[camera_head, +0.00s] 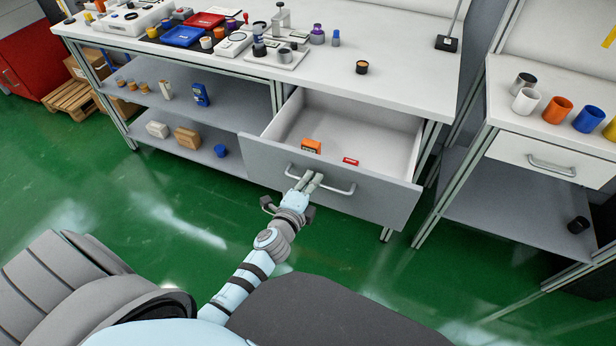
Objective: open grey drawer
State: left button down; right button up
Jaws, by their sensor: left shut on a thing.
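The grey drawer (372,194) under the white workbench is pulled well out, and its white inside shows. An orange box (311,146) and a small red item (350,161) lie in it. My left gripper (308,180) is shut on the drawer's bar handle (338,190), towards its left part. The fingertips partly hide the handle there. My right gripper is not in view.
The workbench top (400,85) holds trays, jars and devices, mostly at the left and middle. A second bench with a white drawer (545,157) and several cups stands at the right. Green floor (340,250) lies open in front.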

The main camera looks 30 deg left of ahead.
pick_arm(q)
jog(key=c, duration=1.7)
grip_release()
jog(key=shift+d, duration=0.1)
jog(key=shift+s, duration=0.1)
jog(key=v, duration=1.2)
